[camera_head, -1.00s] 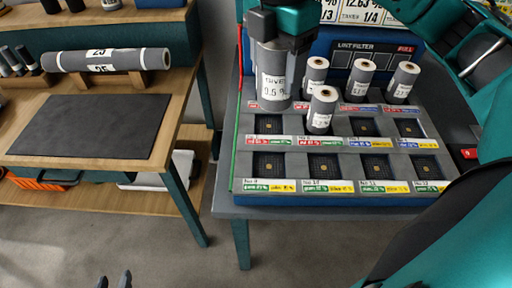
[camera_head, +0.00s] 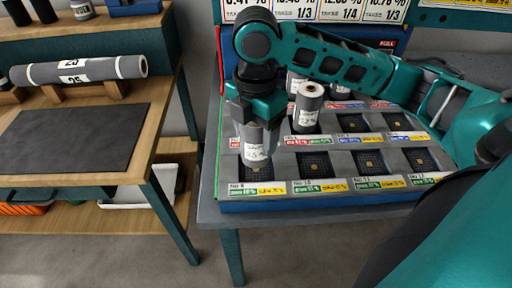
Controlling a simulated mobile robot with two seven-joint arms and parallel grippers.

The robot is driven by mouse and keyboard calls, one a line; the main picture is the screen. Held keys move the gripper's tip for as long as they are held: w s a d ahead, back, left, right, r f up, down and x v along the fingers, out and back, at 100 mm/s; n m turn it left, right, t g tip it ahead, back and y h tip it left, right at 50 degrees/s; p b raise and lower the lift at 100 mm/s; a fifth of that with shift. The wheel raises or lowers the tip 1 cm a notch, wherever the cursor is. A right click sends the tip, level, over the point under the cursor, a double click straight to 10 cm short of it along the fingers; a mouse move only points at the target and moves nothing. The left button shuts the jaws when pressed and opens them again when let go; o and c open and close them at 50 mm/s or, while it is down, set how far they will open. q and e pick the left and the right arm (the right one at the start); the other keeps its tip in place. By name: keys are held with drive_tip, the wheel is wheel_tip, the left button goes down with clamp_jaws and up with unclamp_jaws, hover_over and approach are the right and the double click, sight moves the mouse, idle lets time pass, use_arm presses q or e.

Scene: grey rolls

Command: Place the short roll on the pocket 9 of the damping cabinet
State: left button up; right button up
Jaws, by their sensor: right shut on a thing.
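My right gripper (camera_head: 258,112) points down and is shut on a short grey roll (camera_head: 257,148) with a white label. It holds the roll upright at the front-left pocket (camera_head: 258,174) of the damping cabinet (camera_head: 330,204), whose label appears to be number 9. The roll covers the back of this pocket; I cannot tell whether its lower end touches the pocket floor. My left gripper is not in view.
Another short roll (camera_head: 307,107) stands in the row behind, just right of the held one. My right arm hides much of the back rows. Front pockets to the right are empty. A long roll (camera_head: 80,70) lies on the left bench.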

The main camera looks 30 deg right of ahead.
sight(256, 147)
wheel_tip(256, 147, down, 4)
drive_tip(key=shift+r+b, duration=0.1)
drive_tip(key=shift+b, duration=0.3)
drive_tip(key=o, duration=1.2)
wheel_tip(256, 147, up, 12)
drive_tip(key=p, duration=0.3)
